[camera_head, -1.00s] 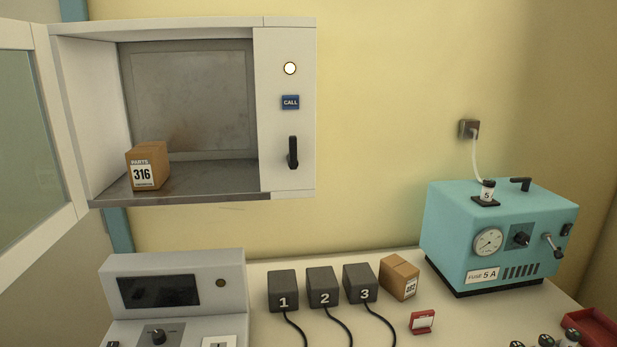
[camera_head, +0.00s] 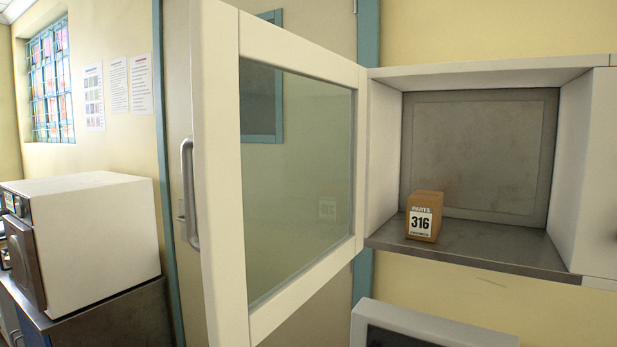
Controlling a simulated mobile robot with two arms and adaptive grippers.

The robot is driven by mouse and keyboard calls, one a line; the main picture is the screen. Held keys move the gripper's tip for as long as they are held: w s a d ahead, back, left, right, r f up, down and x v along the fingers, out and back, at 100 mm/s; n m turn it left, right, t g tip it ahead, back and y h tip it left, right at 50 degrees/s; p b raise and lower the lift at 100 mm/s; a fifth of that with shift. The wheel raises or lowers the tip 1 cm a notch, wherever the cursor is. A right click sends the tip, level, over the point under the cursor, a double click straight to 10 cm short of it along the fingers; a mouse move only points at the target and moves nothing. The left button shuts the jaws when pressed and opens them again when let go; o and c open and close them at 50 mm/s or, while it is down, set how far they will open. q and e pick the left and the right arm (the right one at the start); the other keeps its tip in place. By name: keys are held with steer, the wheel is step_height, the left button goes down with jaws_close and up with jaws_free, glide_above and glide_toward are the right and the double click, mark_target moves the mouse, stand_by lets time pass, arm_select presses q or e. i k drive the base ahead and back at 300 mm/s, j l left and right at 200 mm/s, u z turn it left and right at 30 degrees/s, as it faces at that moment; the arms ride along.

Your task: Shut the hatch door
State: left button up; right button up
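The hatch door (camera_head: 221,150) stands wide open, swung out to the left of the hatch. It has a white frame around a glass pane (camera_head: 297,180) and a grey bar handle (camera_head: 189,194) on its outer left edge. The hatch box (camera_head: 579,165) is white with a grey metal floor and back panel. A brown parts box labelled 316 (camera_head: 424,216) sits inside on the floor, towards the left. Neither of my grippers shows in the head view.
A white incubator-like appliance (camera_head: 92,240) stands on a dark counter (camera_head: 110,314) at the left. A grey console (camera_head: 434,324) is below the hatch. Papers (camera_head: 118,86) and a window (camera_head: 50,86) are on the left wall.

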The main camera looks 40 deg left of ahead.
mark_target(222, 35)
steer(key=j+z, duration=0.1)
steer(key=j, duration=0.85)
steer(key=i+j+z, duration=0.1)
steer(key=j, duration=0.9)
steer(key=k, duration=0.45)
